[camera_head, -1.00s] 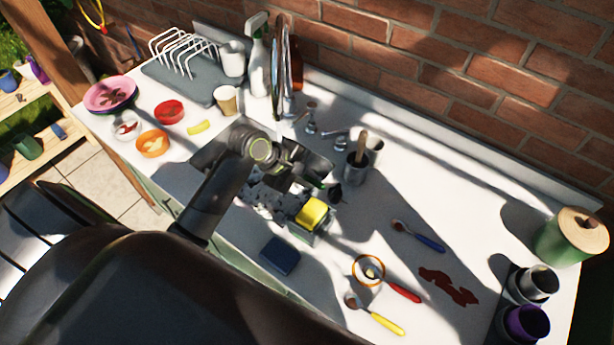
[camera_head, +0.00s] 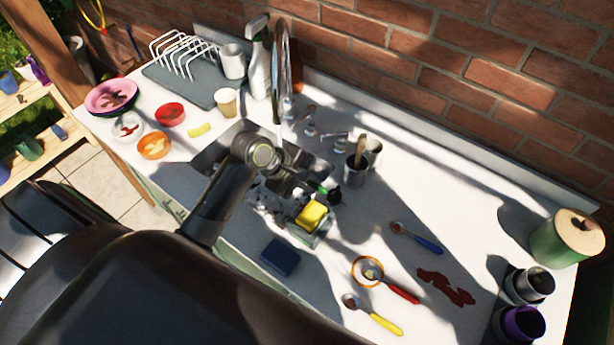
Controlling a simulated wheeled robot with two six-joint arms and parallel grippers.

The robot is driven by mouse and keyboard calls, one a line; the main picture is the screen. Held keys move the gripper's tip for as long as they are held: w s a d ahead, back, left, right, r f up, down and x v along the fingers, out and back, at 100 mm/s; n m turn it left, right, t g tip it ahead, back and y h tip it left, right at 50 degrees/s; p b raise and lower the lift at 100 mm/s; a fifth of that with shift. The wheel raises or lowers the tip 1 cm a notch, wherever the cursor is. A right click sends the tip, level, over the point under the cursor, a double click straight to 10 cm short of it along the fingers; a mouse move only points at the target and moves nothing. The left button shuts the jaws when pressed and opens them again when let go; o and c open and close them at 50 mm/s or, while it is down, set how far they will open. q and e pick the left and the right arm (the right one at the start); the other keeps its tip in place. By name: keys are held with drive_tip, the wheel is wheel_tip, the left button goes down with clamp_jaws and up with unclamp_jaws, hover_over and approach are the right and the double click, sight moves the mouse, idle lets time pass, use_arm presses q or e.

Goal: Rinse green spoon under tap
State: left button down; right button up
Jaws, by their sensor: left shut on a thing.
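My left gripper (camera_head: 308,184) is low over the sink (camera_head: 226,142), right of the tap's outlet. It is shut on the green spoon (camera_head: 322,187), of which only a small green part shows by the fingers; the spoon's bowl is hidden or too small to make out. The tall curved metal tap (camera_head: 276,75) rises at the back of the sink, and its outlet ends above my wrist. A pale streak below the outlet looks like running water. My right gripper is not in view.
A yellow sponge (camera_head: 311,214) sits in a holder at the sink's front right. A metal cup (camera_head: 355,172) stands right of the sink. Blue (camera_head: 417,238), red (camera_head: 392,284) and yellow (camera_head: 374,314) spoons lie on the counter. A spray bottle (camera_head: 258,65) stands behind the sink.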

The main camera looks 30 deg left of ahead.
use_arm(q)
drive_tip(key=s+d+r+p, duration=0.1)
drive_tip(key=d+r+p, duration=0.1)
drive_tip(key=d, duration=0.1)
drive_tip(key=s+d+r+p, duration=0.1)
drive_tip(key=p, duration=0.1)
drive_tip(key=shift+s+d, duration=0.3)
drive_tip(key=shift+s, duration=0.05)
drive_tip(key=shift+s+d, duration=0.2)
drive_tip(key=shift+d, duration=0.15)
drive_tip(key=shift+s+d+r, duration=0.25)
drive_tip(key=shift+d+r, duration=0.05)
drive_tip(key=shift+d, duration=0.1)
idle(0.3)
